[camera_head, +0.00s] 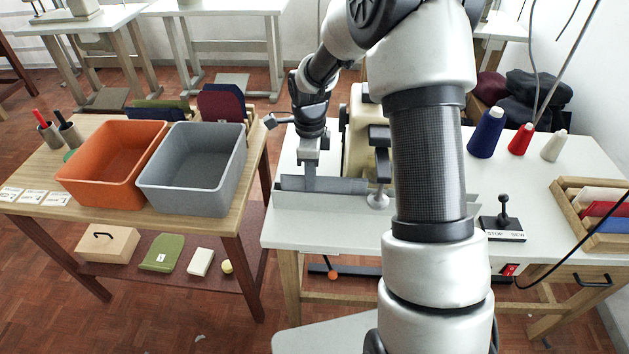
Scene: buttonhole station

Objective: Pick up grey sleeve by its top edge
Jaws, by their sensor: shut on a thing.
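The grey sleeve (345,186) lies as a low, dark grey strip on the white sewing table (290,233), along a light grey ledge by the sewing machine. My gripper (310,182) points straight down from above and is shut on the sleeve near its left part. The fingertips are small in this view and partly merge with the sleeve. The cream sewing machine (362,135) stands just behind and right of the gripper. My own arm hides the machine's right part and the middle of the table.
An orange bin (85,190) and a grey bin (165,200) stand on the wooden table at left. Thread cones (486,135), a stop/sew lever (504,222) and a wooden rack (565,215) sit at right. The table's front left strip is clear.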

